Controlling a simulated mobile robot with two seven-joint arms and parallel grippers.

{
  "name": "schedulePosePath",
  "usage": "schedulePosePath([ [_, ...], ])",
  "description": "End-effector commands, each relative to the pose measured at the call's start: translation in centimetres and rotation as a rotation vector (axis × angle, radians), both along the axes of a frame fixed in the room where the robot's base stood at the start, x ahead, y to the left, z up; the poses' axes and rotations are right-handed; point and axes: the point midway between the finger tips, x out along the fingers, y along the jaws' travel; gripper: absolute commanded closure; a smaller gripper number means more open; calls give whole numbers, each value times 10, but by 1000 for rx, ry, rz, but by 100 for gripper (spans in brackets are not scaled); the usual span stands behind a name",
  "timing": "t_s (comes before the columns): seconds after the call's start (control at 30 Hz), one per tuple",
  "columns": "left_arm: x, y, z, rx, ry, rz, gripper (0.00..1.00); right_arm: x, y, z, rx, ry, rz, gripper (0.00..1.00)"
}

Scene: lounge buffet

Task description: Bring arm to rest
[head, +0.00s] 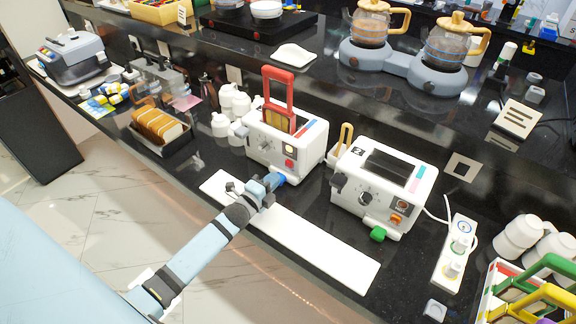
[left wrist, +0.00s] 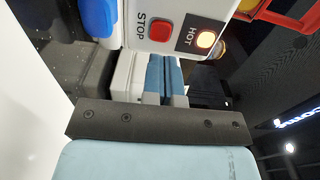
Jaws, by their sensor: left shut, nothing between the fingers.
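My left arm reaches in from the lower left in the head view. My left gripper (head: 268,184) is shut and empty, low in front of the left toaster (head: 262,153), close to its blue lever (head: 281,179). Whether it touches the toaster is unclear. In the left wrist view the closed fingers (left wrist: 163,78) point at the toaster front, with a red STOP button (left wrist: 160,30), a lit HOT lamp (left wrist: 206,40) and the blue lever (left wrist: 98,16). A red-handled rack (head: 278,88) with bread stands in the toaster slot. My right gripper is not in view.
A long white board (head: 310,248) lies along the counter's front edge below my gripper. A second white toaster (head: 383,190) with a green lever stands to the right. A bread tray (head: 160,133) and white jars (head: 236,103) stand left. Open floor (head: 130,220) lies in front.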

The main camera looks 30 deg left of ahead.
Motion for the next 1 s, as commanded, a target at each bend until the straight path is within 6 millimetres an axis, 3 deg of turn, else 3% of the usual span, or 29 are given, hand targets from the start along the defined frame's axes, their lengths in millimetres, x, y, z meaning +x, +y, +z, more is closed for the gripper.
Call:
schedulePosePath([
  [0.37,-1,-1,0,-6,3,0,100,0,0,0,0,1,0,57],
  [0.47,-16,-12,-4,-90,46,-1,100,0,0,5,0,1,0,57],
  [0.57,-55,-40,-14,-307,156,6,100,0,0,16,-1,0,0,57],
  [0.8,-182,-125,-21,-1018,515,140,100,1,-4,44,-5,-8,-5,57],
  [0.9,-222,-150,-17,-1231,625,218,100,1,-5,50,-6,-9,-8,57],
  [1.0,-245,-165,-13,-1364,689,275,100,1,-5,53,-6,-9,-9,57],
])
